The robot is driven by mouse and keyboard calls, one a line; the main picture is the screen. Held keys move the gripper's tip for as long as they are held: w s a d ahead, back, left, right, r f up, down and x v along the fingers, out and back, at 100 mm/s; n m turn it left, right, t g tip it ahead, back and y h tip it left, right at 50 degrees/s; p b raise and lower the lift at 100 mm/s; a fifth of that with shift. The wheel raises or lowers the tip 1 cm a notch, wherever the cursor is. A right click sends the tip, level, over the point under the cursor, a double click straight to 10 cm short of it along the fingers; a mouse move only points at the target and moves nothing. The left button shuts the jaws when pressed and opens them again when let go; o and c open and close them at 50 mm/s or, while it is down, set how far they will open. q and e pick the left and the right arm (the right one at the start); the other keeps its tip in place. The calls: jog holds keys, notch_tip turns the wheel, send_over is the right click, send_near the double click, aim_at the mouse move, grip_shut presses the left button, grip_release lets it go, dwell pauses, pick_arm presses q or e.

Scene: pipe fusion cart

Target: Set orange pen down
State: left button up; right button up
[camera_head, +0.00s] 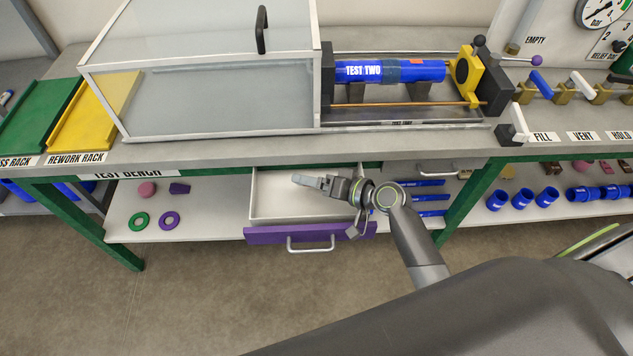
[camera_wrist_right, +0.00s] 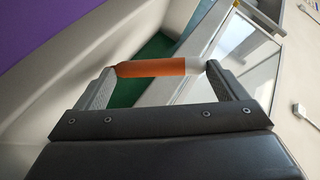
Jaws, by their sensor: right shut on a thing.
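The orange pen (camera_wrist_right: 150,68), with a whitish end, is held lengthwise between the two fingertips of my right gripper (camera_wrist_right: 161,68) in the wrist view. In the head view my right gripper (camera_head: 308,181) is over the open drawer (camera_head: 270,207) under the bench. I cannot make out the pen in the head view. The drawer has a pale inside and a purple front (camera_head: 268,236) with a grey handle. The purple front also shows at the upper left of the wrist view (camera_wrist_right: 65,22). My left gripper is not in view.
The bench top edge (camera_head: 250,155) runs just above and behind the drawer. A clear-lidded case (camera_head: 220,100) and a blue "TEST TWO" pipe (camera_head: 390,71) sit on the bench. Green and purple rings lie on the shelf (camera_head: 205,225) left of the drawer.

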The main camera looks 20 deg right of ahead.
jog(key=shift+f, duration=0.2)
jog(key=o, duration=0.7)
jog(key=shift+c, duration=0.2)
jog(key=shift+r, duration=0.15)
jog(key=shift+r, duration=0.2)
jog(key=b+v, duration=0.1)
jog(key=v, duration=1.1)
jog(key=shift+f+b, duration=0.15)
jog(key=shift+b, duration=0.2)
